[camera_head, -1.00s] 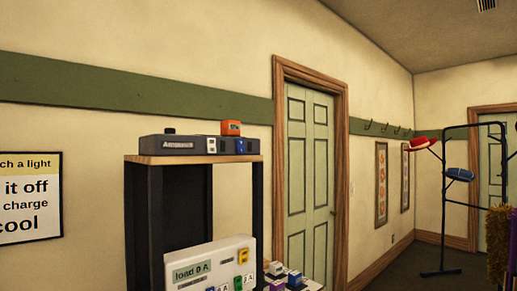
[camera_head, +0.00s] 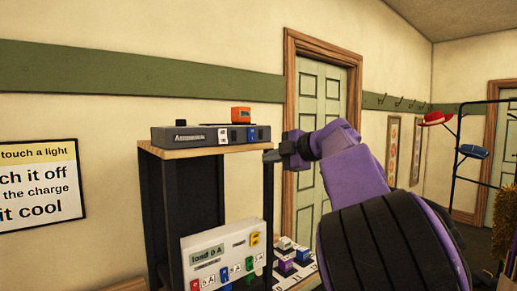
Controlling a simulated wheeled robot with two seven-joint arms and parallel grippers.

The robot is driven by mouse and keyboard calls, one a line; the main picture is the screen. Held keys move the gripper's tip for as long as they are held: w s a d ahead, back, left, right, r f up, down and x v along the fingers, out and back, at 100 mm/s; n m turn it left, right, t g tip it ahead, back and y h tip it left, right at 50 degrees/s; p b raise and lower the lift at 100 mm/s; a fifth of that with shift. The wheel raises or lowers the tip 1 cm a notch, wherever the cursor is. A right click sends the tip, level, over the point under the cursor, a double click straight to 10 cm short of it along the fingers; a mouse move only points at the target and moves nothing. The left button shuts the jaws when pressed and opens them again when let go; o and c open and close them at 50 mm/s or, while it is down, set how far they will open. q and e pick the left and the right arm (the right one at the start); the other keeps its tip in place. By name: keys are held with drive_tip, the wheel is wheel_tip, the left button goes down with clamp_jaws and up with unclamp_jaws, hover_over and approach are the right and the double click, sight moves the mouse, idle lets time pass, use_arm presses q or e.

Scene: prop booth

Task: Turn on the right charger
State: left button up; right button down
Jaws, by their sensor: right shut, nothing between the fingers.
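A dark grey unit (camera_head: 192,136) with a label on its front lies on top of the black and wood stand. Its front right part carries a white switch-like piece (camera_head: 223,136) and blue pieces beside it. I cannot tell which part is the right charger, or a switch's position. My right gripper (camera_head: 270,156) is shut and empty, just right of the stand's top corner, slightly below the unit's right end. It looks apart from the unit, though depth is hard to judge. My left gripper is out of view.
An orange box (camera_head: 241,115) sits on the unit. Below, a white panel (camera_head: 225,254) reads "load 0 A" and has coloured pieces. Small blocks (camera_head: 287,254) lie beside it. A door (camera_head: 318,100) and a rack with hats (camera_head: 474,151) stand behind.

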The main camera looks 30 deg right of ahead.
drive_tip(key=s+d+r+n+h, duration=0.1)
drive_tip(key=s+d+r+h, duration=0.15)
drive_tip(key=s+r, duration=0.55)
drive_tip(key=p, duration=0.6)
approach(252, 140)
drive_tip(key=x, duration=0.5)
drive_tip(key=shift+w+r, duration=0.2)
drive_tip(key=shift+p+x, duration=0.3)
drive_tip(key=shift+x, duration=0.5)
drive_tip(key=shift+d+f, duration=0.1)
drive_tip(key=shift+f, duration=0.1)
